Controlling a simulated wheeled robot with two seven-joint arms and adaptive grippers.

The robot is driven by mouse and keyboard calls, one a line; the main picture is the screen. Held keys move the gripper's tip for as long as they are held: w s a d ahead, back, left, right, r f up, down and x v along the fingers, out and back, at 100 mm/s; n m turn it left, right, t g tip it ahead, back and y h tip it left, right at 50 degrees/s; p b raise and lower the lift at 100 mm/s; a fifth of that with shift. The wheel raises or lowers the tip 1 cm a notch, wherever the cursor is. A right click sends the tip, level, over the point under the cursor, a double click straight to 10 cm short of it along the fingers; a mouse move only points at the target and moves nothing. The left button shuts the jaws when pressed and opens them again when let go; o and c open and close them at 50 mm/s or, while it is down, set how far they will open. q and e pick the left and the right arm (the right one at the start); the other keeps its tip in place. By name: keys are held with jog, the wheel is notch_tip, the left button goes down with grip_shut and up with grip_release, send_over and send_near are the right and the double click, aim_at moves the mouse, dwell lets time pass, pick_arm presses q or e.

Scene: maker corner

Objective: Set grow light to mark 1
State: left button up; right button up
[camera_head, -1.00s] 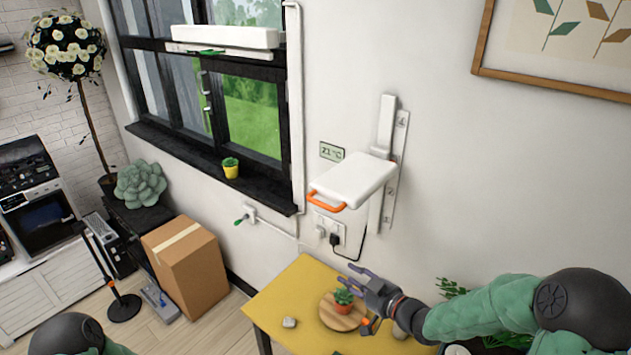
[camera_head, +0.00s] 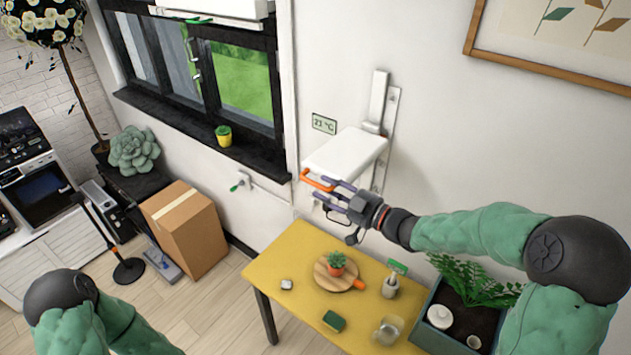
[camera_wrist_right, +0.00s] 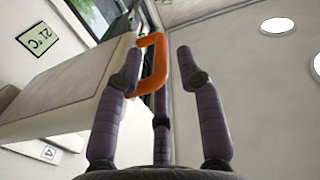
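The grow light (camera_head: 345,152) is a white flat panel on a vertical wall rail (camera_head: 391,125), with an orange loop handle (camera_head: 316,180) at its front edge. The rail's marks are too small to read in the head view. My right gripper (camera_head: 325,192) is at the handle, its purple fingers spread. In the right wrist view the handle (camera_wrist_right: 158,62) lies between the open fingers (camera_wrist_right: 160,62), overlapping the left finger; I cannot tell whether they touch. A plate marked 4 (camera_wrist_right: 48,153) shows below the panel (camera_wrist_right: 70,95). My left gripper is out of view.
A yellow table (camera_head: 285,262) stands below, with a potted cactus (camera_head: 336,263) on a round board, a bottle (camera_head: 390,286), a glass and a sponge. A planter (camera_head: 455,335) is at its right. A 21 °C display (camera_head: 323,123) is on the wall beside the light.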

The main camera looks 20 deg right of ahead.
jog(key=shift+p+x, duration=0.3)
jog(key=shift+x, duration=1.7)
grip_shut()
